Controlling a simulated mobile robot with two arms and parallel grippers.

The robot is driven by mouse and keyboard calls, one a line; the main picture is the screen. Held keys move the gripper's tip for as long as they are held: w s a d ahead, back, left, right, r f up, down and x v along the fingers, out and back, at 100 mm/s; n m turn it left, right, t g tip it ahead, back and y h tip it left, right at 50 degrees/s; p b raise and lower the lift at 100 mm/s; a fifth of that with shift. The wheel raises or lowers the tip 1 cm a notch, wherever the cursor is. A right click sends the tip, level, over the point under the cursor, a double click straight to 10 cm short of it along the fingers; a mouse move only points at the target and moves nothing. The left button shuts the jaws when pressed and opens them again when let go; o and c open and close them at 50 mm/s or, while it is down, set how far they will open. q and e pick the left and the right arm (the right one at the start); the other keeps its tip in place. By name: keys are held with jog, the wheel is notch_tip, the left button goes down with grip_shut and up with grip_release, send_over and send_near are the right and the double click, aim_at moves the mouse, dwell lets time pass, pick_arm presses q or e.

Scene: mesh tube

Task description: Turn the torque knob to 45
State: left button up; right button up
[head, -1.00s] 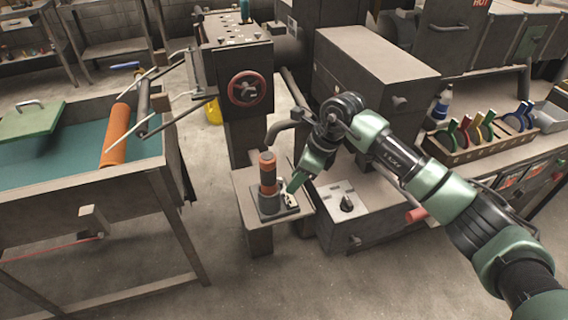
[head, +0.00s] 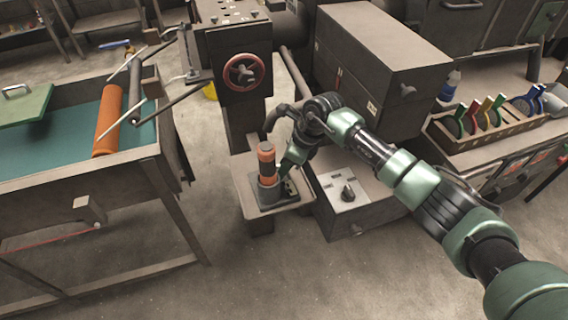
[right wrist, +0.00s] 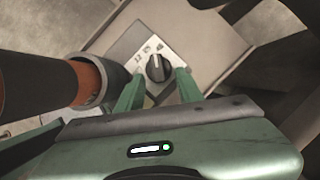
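The black torque knob (right wrist: 158,67) sits on a light grey plate with small dark markings in the right wrist view. My right gripper (right wrist: 160,83) has its two green fingers apart, one toward each side of the knob in that picture; contact cannot be told. In the head view my right gripper (head: 287,166) is low, just right of an upright orange-and-dark handle (head: 267,165) in a dark base. I cannot tell surely whether this is the same knob. My left gripper is not in view.
The orange handle (right wrist: 88,84) stands close on the left in the wrist view. A red handwheel (head: 245,72) is on the machine behind. A rack of coloured tools (head: 490,125) stands right. A table with an orange roller (head: 108,122) is left.

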grip_shut()
jog(key=shift+s+m+t, duration=0.15)
jog(key=shift+m+t, duration=0.15)
jog(key=shift+m, duration=0.5)
grip_release()
jog(key=b+v, duration=0.1)
jog(key=v, duration=0.6)
jog(key=shift+r, duration=0.4)
